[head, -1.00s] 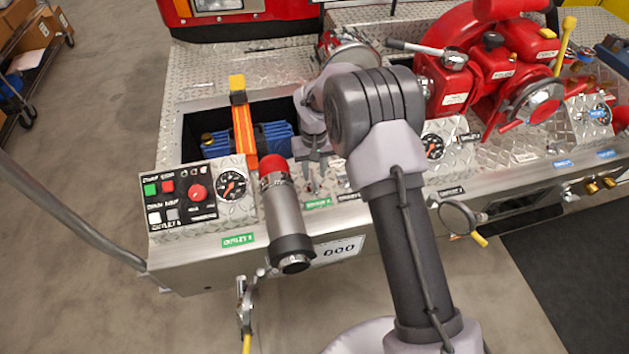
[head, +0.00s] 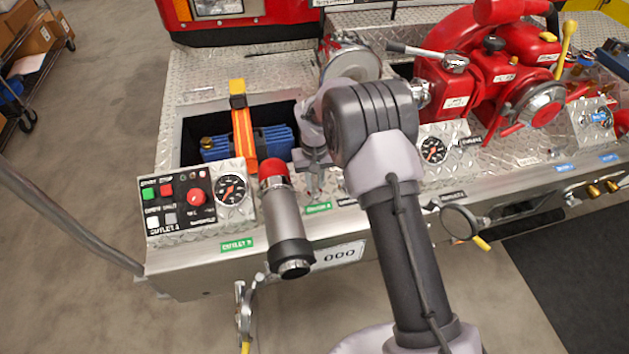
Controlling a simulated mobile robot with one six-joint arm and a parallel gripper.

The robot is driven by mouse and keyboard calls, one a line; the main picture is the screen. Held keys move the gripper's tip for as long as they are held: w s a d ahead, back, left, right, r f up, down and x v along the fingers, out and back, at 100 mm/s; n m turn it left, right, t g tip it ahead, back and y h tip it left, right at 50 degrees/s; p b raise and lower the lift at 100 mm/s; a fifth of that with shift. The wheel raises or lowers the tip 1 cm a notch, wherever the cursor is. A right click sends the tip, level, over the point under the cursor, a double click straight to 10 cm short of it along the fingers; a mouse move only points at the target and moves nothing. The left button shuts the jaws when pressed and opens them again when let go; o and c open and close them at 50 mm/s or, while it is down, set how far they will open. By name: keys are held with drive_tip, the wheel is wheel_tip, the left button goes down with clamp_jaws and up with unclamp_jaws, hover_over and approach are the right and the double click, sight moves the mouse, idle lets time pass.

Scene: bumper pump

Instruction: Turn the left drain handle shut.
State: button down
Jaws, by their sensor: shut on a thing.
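My gripper (head: 315,165) points down at the deck behind the green outlet label, shut on a small metal lever (head: 315,186). Its fingertips are small and partly covered by my own wrist, so the exact grip is hard to see. A yellow-tipped handle (head: 246,346) hangs from a silver fitting (head: 247,308) below the front edge at lower left, apart from my gripper. It looks like the left drain handle, pointing downward. Its lower end is cut off by the picture's edge.
A grey nozzle with a red end (head: 287,225) lies over the front edge, left of my arm. The control panel (head: 180,200) and gauge (head: 231,189) stand further left. A red pump (head: 490,75) is at right. A second yellow-tipped handle (head: 481,243) shows right of my arm.

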drive_tip(key=m+b, duration=0.1)
drive_tip(key=m, duration=0.3)
drive_tip(key=m+b, duration=0.1)
drive_tip(key=m, duration=0.3)
drive_tip(key=shift+m, duration=0.3)
drive_tip(key=m+b, duration=0.1)
drive_tip(key=m, duration=0.3)
drive_tip(key=shift+m, duration=0.3)
drive_tip(key=shift+m+b, duration=0.6)
drive_tip(key=shift+m, duration=1.6)
drive_tip(key=c, duration=1.5)
unclamp_jaws()
